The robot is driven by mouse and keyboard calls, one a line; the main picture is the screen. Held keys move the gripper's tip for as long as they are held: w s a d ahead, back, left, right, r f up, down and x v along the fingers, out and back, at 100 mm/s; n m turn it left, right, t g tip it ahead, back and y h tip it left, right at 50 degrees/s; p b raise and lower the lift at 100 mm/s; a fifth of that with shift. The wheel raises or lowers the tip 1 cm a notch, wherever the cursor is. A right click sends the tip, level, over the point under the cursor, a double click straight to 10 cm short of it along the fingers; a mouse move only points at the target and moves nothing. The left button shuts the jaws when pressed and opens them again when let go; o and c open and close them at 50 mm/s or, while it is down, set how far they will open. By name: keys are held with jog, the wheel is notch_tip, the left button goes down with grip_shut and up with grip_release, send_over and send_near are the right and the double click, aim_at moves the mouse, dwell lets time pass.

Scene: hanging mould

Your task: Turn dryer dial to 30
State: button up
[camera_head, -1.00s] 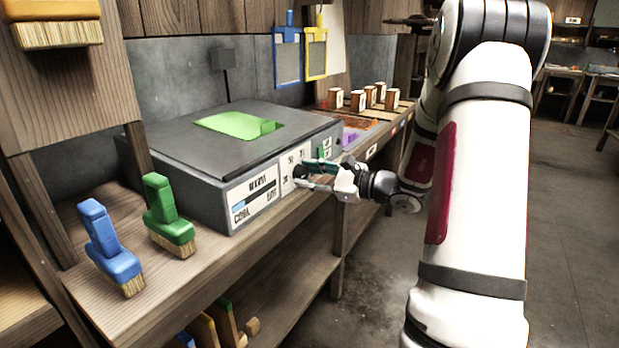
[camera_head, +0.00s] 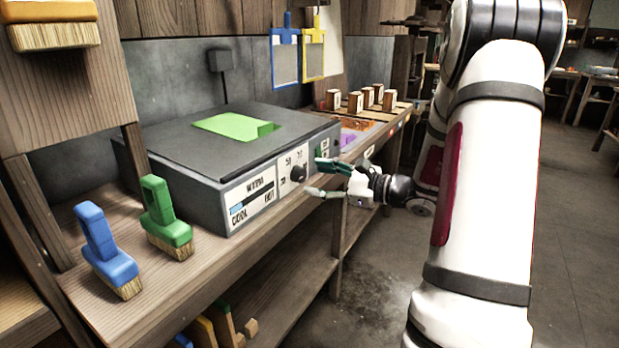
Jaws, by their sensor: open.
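The dryer (camera_head: 240,150) is a grey box with a dark flat top, standing on the wooden bench. Its front has a white dial plate with a round black dial (camera_head: 298,174). Small numbers stand around the dial, but they and the dial's pointing direction are too small to read surely. My gripper (camera_head: 317,179) is open and empty, just right of the dial and in front of the dryer. Its fingers are spread apart and seem clear of the dial.
A blue brush (camera_head: 105,250) and a green brush (camera_head: 165,218) stand on the bench left of the dryer. A green sheet (camera_head: 235,125) lies on the dryer's top. Wooden blocks (camera_head: 356,102) stand behind it at right. Floor is free at right.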

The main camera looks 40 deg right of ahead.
jog(key=v, duration=0.8)
jog(key=shift+s, duration=0.2)
